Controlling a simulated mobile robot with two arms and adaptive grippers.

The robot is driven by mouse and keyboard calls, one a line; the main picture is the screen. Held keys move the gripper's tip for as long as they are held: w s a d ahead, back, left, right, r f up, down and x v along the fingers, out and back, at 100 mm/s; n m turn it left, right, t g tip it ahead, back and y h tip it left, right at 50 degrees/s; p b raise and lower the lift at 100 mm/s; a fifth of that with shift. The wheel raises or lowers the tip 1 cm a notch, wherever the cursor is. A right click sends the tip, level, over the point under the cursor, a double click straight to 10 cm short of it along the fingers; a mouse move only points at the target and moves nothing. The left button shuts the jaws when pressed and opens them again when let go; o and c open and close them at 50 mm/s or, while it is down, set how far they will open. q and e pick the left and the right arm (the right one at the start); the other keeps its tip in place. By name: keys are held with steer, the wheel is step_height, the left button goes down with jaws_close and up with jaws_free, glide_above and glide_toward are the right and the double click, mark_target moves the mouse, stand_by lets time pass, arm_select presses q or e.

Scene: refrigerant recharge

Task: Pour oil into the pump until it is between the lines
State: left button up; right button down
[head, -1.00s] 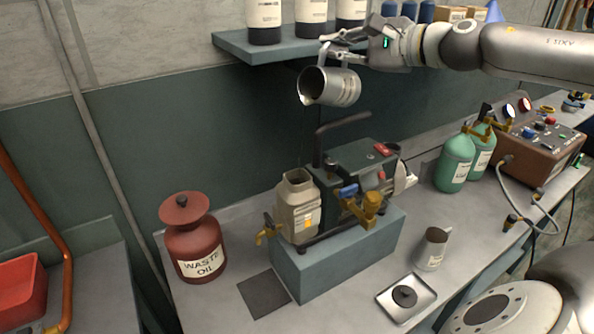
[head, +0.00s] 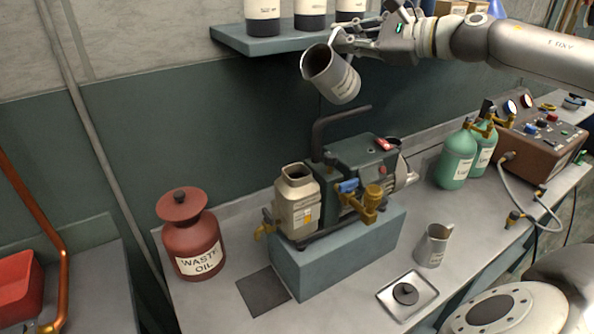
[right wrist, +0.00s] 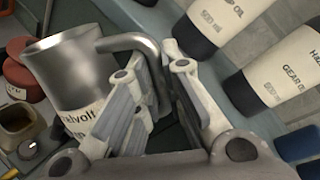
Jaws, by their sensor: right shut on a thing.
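My right gripper (head: 352,42) is shut on the handle of a metal jug (head: 332,76), high above the pump (head: 358,168). The jug tilts to the left, mouth toward upper left; no stream shows at its lip. The right wrist view shows the jug (right wrist: 80,80) with its handle between the fingers and a partly hidden label. The pump's beige tank (head: 297,208) has an open square neck, below and left of the jug. A small orange and white mark shows on the tank's front; the oil level is too small to read. My left gripper is not in view.
The pump stands on a blue-grey block (head: 345,255). A red waste oil can (head: 193,245) is at left. A second jug (head: 434,246) and a tray (head: 385,297) with a black cap (head: 405,293) are at right. A shelf (head: 258,48) with bottles is behind the jug.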

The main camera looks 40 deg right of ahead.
stand_by(0.3)
steer(key=shift+d+m, duration=0.1)
steer(key=shift+m, duration=0.2)
steer(key=shift+d+f+m+y+b, duration=0.35)
steer(key=shift+f+m+b, duration=0.2)
steer(key=shift+b, duration=0.45)
steer(key=shift+f+m+b, duration=0.25)
steer(key=shift+f+b, duration=0.3)
steer(key=shift+b, duration=0.1)
steer(key=d+r+m+t+p, duration=0.1)
steer(key=d+r+m+p, duration=0.25)
steer(key=r+m, duration=0.2)
step_height(320, 180, down, 9)
steer(key=m+y+b, duration=0.1)
steer(key=b, duration=1)
steer(key=shift+w+d, duration=0.3)
steer(key=shift+w, duration=0.1)
steer(key=shift+m, duration=0.25)
step_height(320, 180, up, 6)
steer(key=p, duration=0.5)
steer(key=shift+f, duration=0.1)
